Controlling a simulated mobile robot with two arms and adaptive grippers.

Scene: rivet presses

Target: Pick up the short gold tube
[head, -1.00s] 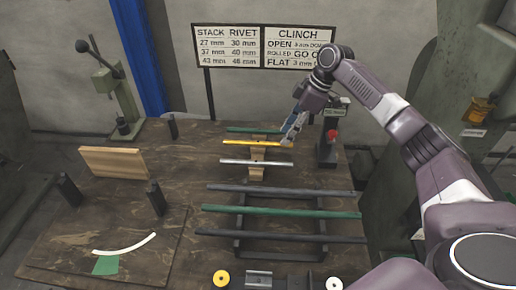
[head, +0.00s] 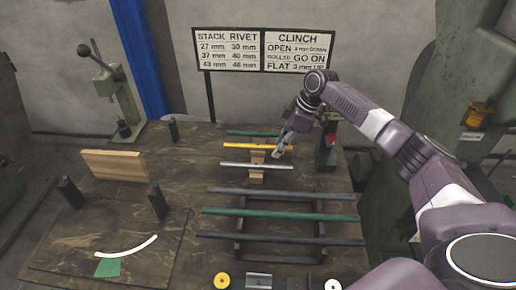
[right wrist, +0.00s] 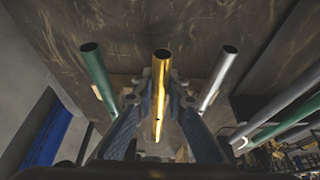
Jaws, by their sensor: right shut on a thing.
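The short gold tube (head: 242,146) lies across a wooden rest (head: 257,157) near the back of the bench, between a short green tube (head: 252,133) and a short silver tube (head: 250,165). My right gripper (head: 280,150) is at the right part of the gold tube, shut on it. In the right wrist view the gold tube (right wrist: 161,80) runs between the two fingers, with the green tube (right wrist: 97,75) to the left and the silver tube (right wrist: 218,78) to the right, both outside the fingers. The tube still appears to be at rest height. My left gripper is not in view.
Long grey and green tubes lie on a dark rack (head: 240,240) in front. A wooden block (head: 114,165), black posts and a white curved strip (head: 127,248) are at the left.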

